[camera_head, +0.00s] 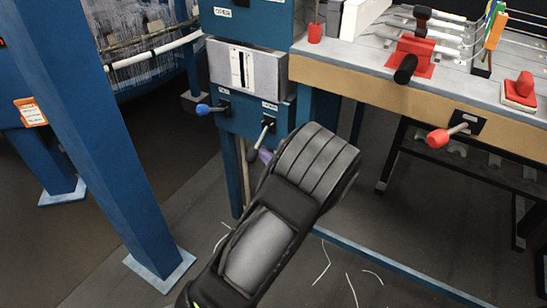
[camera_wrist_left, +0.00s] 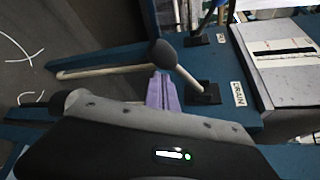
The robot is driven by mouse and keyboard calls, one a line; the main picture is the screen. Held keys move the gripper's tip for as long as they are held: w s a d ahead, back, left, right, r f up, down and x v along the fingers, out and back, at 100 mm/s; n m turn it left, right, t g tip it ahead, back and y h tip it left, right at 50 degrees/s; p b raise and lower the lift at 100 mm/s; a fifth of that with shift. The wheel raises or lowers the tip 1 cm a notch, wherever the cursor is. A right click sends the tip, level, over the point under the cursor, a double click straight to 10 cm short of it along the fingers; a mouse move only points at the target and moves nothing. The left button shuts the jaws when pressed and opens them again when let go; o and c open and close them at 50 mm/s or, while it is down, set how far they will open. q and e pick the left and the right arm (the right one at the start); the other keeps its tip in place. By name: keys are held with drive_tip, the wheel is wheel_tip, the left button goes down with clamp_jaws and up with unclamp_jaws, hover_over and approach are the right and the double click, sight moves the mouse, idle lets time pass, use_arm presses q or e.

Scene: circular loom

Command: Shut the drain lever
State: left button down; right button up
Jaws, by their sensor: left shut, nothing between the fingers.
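The drain lever (camera_head: 263,135) has a pale shaft and a dark knob and slants down and outward from the blue panel. In the left wrist view the drain lever (camera_wrist_left: 184,78) rises from a black base beside a DRAIN label (camera_wrist_left: 239,94), and its dark knob is near the middle. My left gripper (camera_head: 265,156) is shut and empty just below the lever, mostly hidden by my wrist. Its purple fingers (camera_wrist_left: 162,91) show close to the shaft in the left wrist view; whether they touch it I cannot tell. My right gripper is not in view.
A blue-knobbed lever (camera_head: 206,109) sits left of the drain lever on the same panel. A red-knobbed lever (camera_head: 446,136) juts from the workbench (camera_head: 350,72) at right. A blue post (camera_head: 95,120) stands at left. A pale pipe (camera_wrist_left: 100,72) runs behind the drain lever.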

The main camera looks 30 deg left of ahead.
sight(259, 141)
use_arm(q)
drive_tip(key=shift+s+r, duration=0.1)
drive_tip(key=shift+s, duration=0.15)
drive_tip(key=r+m+g+p, duration=0.1)
drive_tip(key=r+m+p, duration=0.1)
drive_tip(key=p, duration=0.3)
drive_tip(key=s+r+m+g+h+p, duration=0.1)
drive_tip(key=r+m+g+p, duration=0.1)
drive_tip(key=p, duration=0.3)
drive_tip(key=s+r+m+g+p, duration=0.1)
drive_tip(key=r+p, duration=0.2)
drive_tip(key=p, duration=0.3)
drive_tip(key=shift+a+r+m+g+h, duration=0.1)
drive_tip(key=shift+r+m+g+h, duration=0.05)
drive_tip(key=shift+m+g+h, duration=0.25)
drive_tip(key=shift+w+r+m+g+p, duration=0.3)
drive_tip(key=shift+r+m+g+p, duration=0.4)
drive_tip(key=shift+p, duration=0.4)
drive_tip(key=shift+w+r, duration=0.1)
drive_tip(key=shift+r, duration=0.1)
